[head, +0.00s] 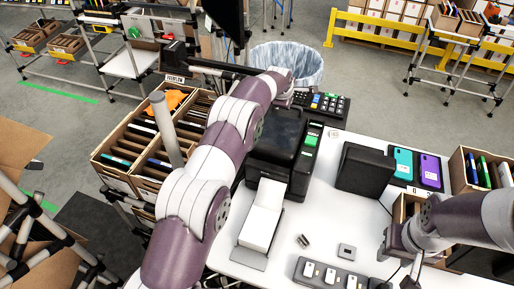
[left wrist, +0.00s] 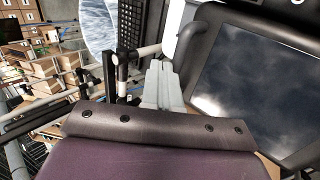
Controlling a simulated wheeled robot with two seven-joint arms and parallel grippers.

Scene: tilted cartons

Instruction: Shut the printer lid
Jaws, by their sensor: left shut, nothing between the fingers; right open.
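The black printer (head: 283,160), with a green button on its front, stands on the white table beside my left forearm. Its dark top looks lowered in the head view, but my arm covers part of it and I cannot tell whether the lid is fully shut. In the left wrist view a large dark glossy panel in a rounded frame, apparently the printer's lid (left wrist: 265,85), fills the right side. My left gripper (left wrist: 160,87) is shut and empty beside that frame; contact is unclear. My right gripper (head: 396,258) is open above the table's right part, away from the printer.
A keypad (head: 325,104) lies behind the printer, and a lined bin (head: 300,62) stands beyond. A black box (head: 365,170) and teal and purple phones (head: 415,167) are to its right. A white paper strip (head: 262,215) lies in front. A divided carton (head: 130,160) stands left.

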